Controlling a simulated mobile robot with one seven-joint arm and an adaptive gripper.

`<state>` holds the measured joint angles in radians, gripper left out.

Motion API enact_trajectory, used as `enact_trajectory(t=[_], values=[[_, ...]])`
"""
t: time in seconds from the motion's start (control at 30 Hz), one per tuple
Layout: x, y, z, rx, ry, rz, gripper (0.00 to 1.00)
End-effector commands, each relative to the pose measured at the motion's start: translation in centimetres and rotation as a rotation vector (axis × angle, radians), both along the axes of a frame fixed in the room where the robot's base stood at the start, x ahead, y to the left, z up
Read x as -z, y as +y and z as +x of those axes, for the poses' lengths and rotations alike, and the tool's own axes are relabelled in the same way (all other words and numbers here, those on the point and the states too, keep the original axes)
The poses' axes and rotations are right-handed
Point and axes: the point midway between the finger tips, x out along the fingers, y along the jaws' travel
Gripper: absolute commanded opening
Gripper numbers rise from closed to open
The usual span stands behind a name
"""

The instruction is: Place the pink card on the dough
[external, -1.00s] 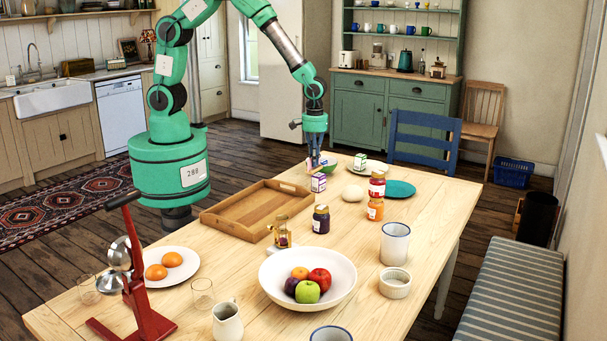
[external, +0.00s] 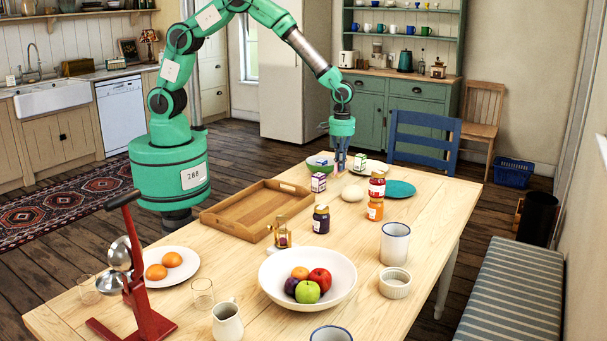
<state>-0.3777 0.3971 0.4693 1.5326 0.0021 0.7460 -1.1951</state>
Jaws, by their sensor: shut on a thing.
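My gripper (external: 338,168) points down over the far part of the wooden table, behind and a little left of the dough. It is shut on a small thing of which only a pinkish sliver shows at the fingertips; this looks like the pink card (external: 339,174). The dough (external: 352,194) is a pale round lump on the table, left of the red-lidded jars. The gripper and the card are apart from the dough in the picture; their exact height is hard to tell.
Close around are a small carton (external: 319,182), another carton (external: 360,161), a green bowl (external: 318,163), a red jar (external: 377,184), an orange jar (external: 375,208) and a teal plate (external: 400,188). A wooden tray (external: 222,220) lies left. Bare table shows at the right.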

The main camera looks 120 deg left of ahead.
Motion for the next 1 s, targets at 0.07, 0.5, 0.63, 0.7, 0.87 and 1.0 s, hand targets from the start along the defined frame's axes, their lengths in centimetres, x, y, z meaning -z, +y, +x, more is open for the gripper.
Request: enact_trajectory(t=[0.07, 0.5, 0.63, 0.7, 0.87, 1.0], values=[[0.3, 0.5, 1.3, 0.0, 0.0, 0.0, 0.0], [0.6, 2.0, 5.2, 0.0, 0.0, 0.0, 0.0], [0.5, 2.0, 5.2, 0.0, 0.0, 0.0, 0.0], [0.5, 2.0, 5.2, 0.0, 0.0, 0.0, 0.0], [0.8, 2.0, 5.2, 0.0, 0.001, 0.0, 0.0], [2.0, 2.0, 5.2, 0.0, 0.002, -0.001, 0.0]])
